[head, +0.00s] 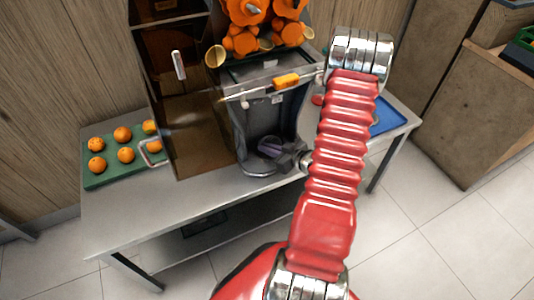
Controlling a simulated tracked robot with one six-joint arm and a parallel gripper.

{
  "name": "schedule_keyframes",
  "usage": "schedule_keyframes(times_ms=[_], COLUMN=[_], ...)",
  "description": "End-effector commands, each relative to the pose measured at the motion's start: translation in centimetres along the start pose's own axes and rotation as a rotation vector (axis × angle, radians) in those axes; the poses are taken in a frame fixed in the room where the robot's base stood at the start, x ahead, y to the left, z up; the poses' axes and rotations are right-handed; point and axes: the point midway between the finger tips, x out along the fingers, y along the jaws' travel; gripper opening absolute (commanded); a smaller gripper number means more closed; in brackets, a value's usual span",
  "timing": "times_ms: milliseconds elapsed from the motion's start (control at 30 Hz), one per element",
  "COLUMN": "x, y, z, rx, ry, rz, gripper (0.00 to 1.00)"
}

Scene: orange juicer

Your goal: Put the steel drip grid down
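The orange juicer (265,110) stands on the steel table. At the foot of its front is a rounded grey base (256,168), where the drip area is. My gripper (277,153) is small and dark in the head view, low at the juicer's front, just above and at the right part of that base. A dark, slightly purple piece shows at its tips; I cannot tell whether it is the steel drip grid or the fingers. The grid is not clearly distinguishable. Whether the fingers are open or shut is too small to see.
A green tray (97,183) with several oranges (126,155) lies at the table's left. A brown see-through bin (195,130) stands left of the juicer. A blue tray (385,118) lies at the right, partly behind my arm. The table's front left (150,220) is clear.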

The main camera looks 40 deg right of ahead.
Motion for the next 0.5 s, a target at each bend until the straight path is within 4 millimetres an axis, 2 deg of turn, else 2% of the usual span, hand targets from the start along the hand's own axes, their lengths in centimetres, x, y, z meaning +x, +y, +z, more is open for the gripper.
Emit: schedule_keyframes(times_ms=[133, 400, 500], x=[0.1, 1.1, 1.6], y=[0.0, -0.1, 0.1], z=[0.4, 2.8, 3.1], rx=[0.0, 0.001, -0.001], ry=[0.0, 0.0, 0.001], rz=[-0.001, -0.002, -0.001], gripper=[0.0, 0.0, 0.0])
